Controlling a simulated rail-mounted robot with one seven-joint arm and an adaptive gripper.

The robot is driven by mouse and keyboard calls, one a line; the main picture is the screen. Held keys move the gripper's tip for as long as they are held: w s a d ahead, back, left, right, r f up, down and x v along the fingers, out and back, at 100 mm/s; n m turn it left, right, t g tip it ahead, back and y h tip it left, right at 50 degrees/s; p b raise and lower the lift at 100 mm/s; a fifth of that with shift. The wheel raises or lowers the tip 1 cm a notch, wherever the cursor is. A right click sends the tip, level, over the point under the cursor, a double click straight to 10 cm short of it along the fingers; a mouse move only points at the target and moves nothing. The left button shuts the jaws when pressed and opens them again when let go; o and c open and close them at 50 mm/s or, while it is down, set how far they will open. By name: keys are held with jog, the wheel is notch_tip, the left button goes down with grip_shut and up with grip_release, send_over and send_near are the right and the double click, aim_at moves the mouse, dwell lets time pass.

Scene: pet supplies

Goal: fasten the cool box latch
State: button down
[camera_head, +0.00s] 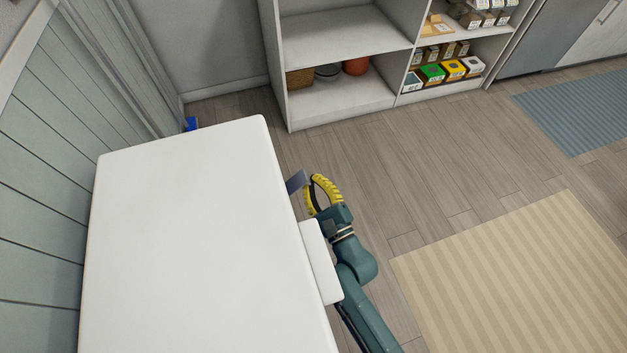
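The cool box (190,230) is a large white box seen from above, with its broad flat top filling the left half of the head view. A small grey plate (297,181) sticks out from its right side and may be the latch; its exact position is hard to tell. My gripper (314,180), with yellow and dark fingers, is beside the box's right side, close to the grey plate. Whether they touch, and whether the fingers are fully closed, I cannot tell. The box's front face is hidden from this angle.
A white ledge-like part (320,262) projects from the box's right side, close beside my arm. A pale shelf unit (345,100) with goods stands at the back. A striped beige rug (520,275) and a blue rug (580,110) lie right. The wooden floor between is clear.

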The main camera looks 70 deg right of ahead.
jog(key=shift+w+a+r+p, duration=0.1)
jog(key=shift+r+p, duration=0.2)
jog(key=shift+r, duration=0.15)
dwell(0.5)
jog(key=shift+f, duration=0.1)
dwell(0.4)
